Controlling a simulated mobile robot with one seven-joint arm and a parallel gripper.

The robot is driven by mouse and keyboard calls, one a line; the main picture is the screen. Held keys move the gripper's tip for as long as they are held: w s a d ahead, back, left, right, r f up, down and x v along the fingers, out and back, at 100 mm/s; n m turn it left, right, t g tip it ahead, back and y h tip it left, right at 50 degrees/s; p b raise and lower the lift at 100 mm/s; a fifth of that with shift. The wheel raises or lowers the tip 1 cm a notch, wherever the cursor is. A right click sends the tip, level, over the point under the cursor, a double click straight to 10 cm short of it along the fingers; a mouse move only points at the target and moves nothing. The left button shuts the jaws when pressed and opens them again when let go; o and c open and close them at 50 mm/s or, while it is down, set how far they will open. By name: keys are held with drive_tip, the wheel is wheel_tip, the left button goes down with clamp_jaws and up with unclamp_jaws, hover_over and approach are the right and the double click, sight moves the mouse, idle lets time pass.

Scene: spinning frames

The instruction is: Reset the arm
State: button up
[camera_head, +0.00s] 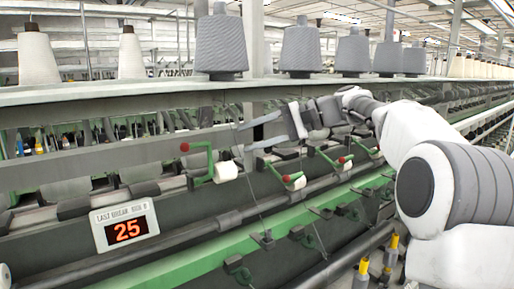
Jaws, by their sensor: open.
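My white and grey arm reaches in from the right side of the head view. My gripper (262,133) is at its end, in front of the spinning frame (120,156), with its fingers pointing left. The two fingers are apart and I see nothing between them. The gripper is above the row of green holders with red knobs, apart from the grey cones on the top shelf. A white bobbin (226,171) sits on a green holder just below and left of the fingertips.
Grey cones (221,45) and white cones (37,58) stand on the top shelf (130,93). Another white bobbin (295,181) sits lower right of the gripper. A display reading 25 (125,227) is at lower left. Yellow-topped spindles (363,266) stand at the bottom right.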

drive_tip(key=s+d+f+n+t+h, duration=0.1)
drive_tip(key=s+d+f+h, duration=0.3)
drive_tip(key=s+f, duration=0.3)
drive_tip(key=s+d+f+n+t+h+b, duration=0.1)
drive_tip(key=s+d+f+h, duration=0.4)
drive_tip(key=s, duration=1)
drive_tip(key=s+d+f+n+t+h+b, duration=0.1)
drive_tip(key=s+d+f+n+t+h, duration=0.1)
drive_tip(key=s+d+f+h, duration=0.2)
drive_tip(key=s+d+f, duration=0.3)
drive_tip(key=s+f, duration=0.2)
drive_tip(key=s, duration=0.2)
drive_tip(key=shift+d+f+n+h, duration=0.15)
drive_tip(key=shift+f+n+h, duration=0.2)
drive_tip(key=shift+n+h, duration=0.05)
